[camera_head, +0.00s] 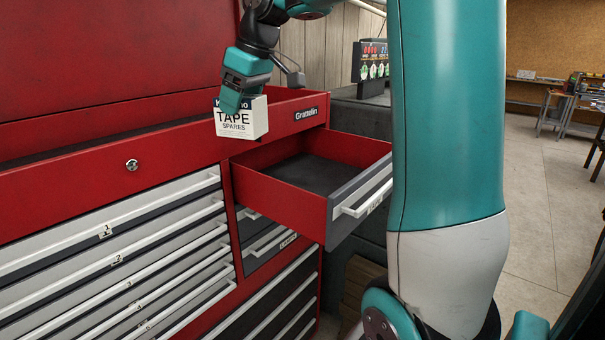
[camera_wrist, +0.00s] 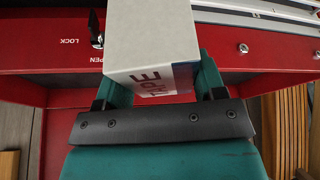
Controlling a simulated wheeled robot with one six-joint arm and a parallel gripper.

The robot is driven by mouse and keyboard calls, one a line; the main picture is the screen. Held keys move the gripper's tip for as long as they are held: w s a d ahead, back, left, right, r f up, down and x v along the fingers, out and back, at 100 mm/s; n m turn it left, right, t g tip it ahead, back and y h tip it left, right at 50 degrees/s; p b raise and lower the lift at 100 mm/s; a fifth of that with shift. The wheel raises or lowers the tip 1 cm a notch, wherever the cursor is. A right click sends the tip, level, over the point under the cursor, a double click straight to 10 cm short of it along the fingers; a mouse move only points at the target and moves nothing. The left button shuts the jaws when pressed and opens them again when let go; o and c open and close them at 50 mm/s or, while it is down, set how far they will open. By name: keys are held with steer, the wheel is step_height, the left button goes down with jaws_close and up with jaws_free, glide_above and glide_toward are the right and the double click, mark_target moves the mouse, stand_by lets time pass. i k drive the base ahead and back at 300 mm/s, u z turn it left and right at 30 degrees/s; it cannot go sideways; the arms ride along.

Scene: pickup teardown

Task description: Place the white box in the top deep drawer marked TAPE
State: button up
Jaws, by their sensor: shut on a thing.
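The white box (camera_head: 241,121), printed "TAPE SPARES", is held in my gripper (camera_head: 238,92) in the head view, in front of the red cabinet's top edge. In the wrist view the box (camera_wrist: 152,45) sits between the two fingers of my gripper (camera_wrist: 160,88). The top deep drawer (camera_head: 311,176) is pulled open, red with a dark floor, and looks empty where its inside shows. The box is up and to the left of the drawer opening, outside it. The drawer's front label (camera_head: 374,203) is too small and slanted to read.
The red tool cabinet (camera_head: 150,152) has several shut numbered drawers on the left. Another deep drawer (camera_head: 270,246) is shut below the open one. A lock (camera_head: 132,165) is on the cabinet's front. My arm hides the area right of the open drawer.

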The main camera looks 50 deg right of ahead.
mark_target(316, 180)
steer(key=z, duration=1)
steer(key=i, duration=0.4)
steer(key=u, duration=0.4)
